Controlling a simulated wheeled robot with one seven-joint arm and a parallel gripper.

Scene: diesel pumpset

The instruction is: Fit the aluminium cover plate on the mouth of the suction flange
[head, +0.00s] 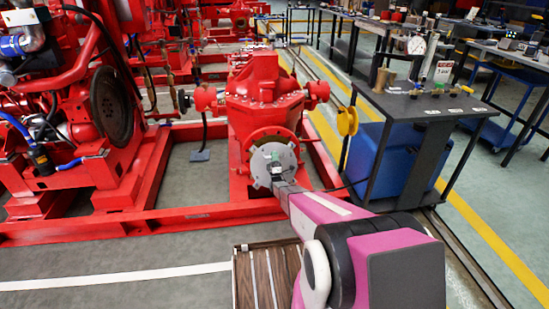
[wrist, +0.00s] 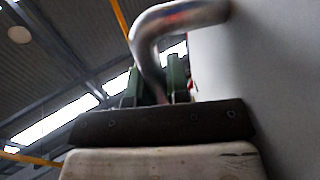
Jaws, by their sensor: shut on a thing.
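The aluminium cover plate (head: 261,160) is a round grey disc, held upright in front of the red pump in the head view. In the wrist view its flat grey face (wrist: 285,80) fills the right side. My gripper (head: 277,171) is shut on the plate's bent metal handle (wrist: 160,30); its green fingers (wrist: 157,82) show around the bar in the wrist view. The red suction flange (head: 270,134) shows as a rim above and behind the plate. Its mouth is hidden by the plate. I cannot tell whether plate and flange touch.
The red pump (head: 265,85) stands on a red base frame (head: 190,212). A slatted wooden pallet (head: 262,275) lies on the floor beside my arm. A dark workbench (head: 420,103) with a blue tank (head: 385,155) under it stands at right. A red engine (head: 75,100) is at left.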

